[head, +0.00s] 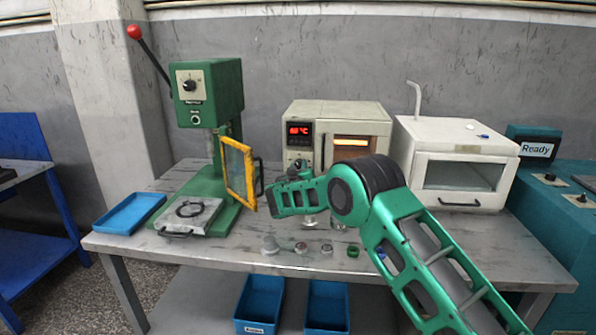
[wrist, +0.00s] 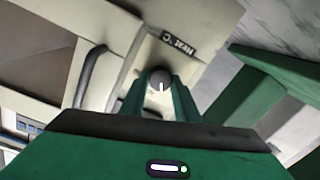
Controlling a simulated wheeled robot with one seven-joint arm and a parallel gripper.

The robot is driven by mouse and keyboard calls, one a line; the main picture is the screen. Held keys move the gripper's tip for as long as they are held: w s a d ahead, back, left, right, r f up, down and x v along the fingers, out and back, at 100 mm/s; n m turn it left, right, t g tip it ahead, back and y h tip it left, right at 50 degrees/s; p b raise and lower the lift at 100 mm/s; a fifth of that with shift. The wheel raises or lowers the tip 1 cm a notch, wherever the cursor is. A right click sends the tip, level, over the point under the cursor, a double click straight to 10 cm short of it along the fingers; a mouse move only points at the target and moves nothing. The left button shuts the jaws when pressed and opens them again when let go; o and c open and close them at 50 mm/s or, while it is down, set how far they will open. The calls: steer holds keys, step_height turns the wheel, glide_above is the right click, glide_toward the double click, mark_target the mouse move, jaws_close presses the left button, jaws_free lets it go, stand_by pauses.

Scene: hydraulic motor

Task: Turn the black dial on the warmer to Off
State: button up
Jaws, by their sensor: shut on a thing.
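The warmer (head: 352,112) is a beige box at the back of the table, with a red lit display (head: 299,131) and a glowing orange chamber window. Its round dial (wrist: 159,79) shows in the wrist view below a "Heat °C" label, with a white mark pointing roughly up and down in the picture. My gripper (wrist: 160,88) is shut on the dial, one green finger on each side. In the head view my gripper (head: 298,168) is at the warmer's front left, and the dial is mostly or wholly hidden there. An Off mark cannot be made out.
A green press (head: 212,95) with a yellow framed guard (head: 238,170) stands close left of my gripper. A white cabinet (head: 460,140) stands to the right. Several small parts (head: 302,248) lie near the table's front edge. A blue tray (head: 130,212) lies at the left.

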steer(key=n, duration=0.4)
steer(key=shift+a, duration=0.25)
steer(key=shift+n+h, duration=0.4)
steer(key=shift+n, duration=1.2)
steer(key=shift+a+f, duration=0.1)
steer(key=shift+a, duration=0.05)
steer(key=o, duration=1)
steer(key=shift+o, duration=0.2)
steer(key=shift+s, duration=0.1)
steer(key=s, duration=1)
steer(key=shift+s+r, duration=0.25)
